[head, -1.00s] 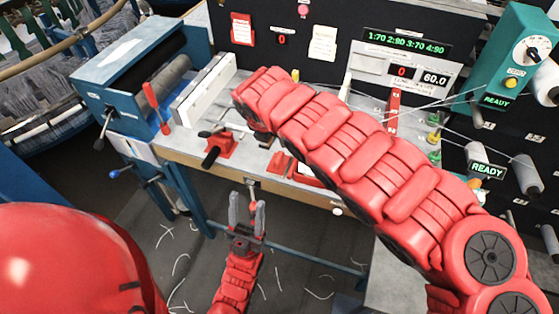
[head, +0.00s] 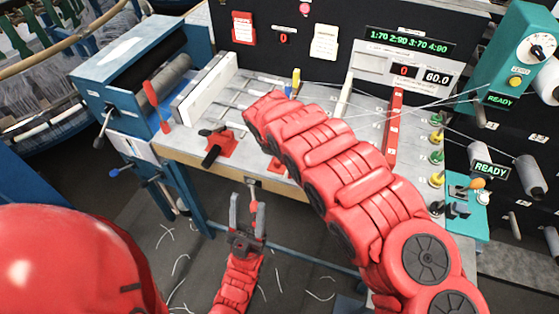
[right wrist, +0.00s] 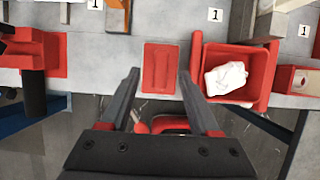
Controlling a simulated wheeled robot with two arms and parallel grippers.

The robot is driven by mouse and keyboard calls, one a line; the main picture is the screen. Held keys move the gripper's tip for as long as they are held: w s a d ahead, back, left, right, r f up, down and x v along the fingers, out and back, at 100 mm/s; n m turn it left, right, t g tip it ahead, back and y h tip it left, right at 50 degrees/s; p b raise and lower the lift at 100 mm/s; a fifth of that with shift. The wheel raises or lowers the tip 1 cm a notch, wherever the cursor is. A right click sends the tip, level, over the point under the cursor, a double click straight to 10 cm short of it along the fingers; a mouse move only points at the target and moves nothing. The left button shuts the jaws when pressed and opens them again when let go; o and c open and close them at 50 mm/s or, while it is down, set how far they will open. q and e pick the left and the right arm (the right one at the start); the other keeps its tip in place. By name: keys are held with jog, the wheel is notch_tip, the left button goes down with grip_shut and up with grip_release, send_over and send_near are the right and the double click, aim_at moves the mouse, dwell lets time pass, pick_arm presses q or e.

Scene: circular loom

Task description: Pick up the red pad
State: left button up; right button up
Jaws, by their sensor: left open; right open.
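The red pad (right wrist: 160,68) is a small flat rectangle lying on the grey bench top near its front edge in the right wrist view. My right gripper (right wrist: 159,75) is open and empty. Its fingertips point toward the pad and sit on either side of it in the picture; the height above it is hard to tell. In the head view the right gripper is hidden behind my right arm. My left gripper (head: 247,207) is open and empty, low in front of the bench's front edge.
A red tray (right wrist: 266,96) holding a white cloth (right wrist: 226,79) is right of the pad. A red clamp with a black handle (head: 211,156) is to its left. A red upright strip (head: 394,128) and a blue roller press (head: 118,75) flank the bench top.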

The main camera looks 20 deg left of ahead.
aim_at(275, 168)
jog(key=shift+x, duration=0.9)
jog(key=shift+w+d+f+p, duration=0.1)
jog(key=shift+f+p, duration=0.25)
jog(key=shift+f, duration=0.25)
jog(key=shift+c, duration=0.3)
grip_shut()
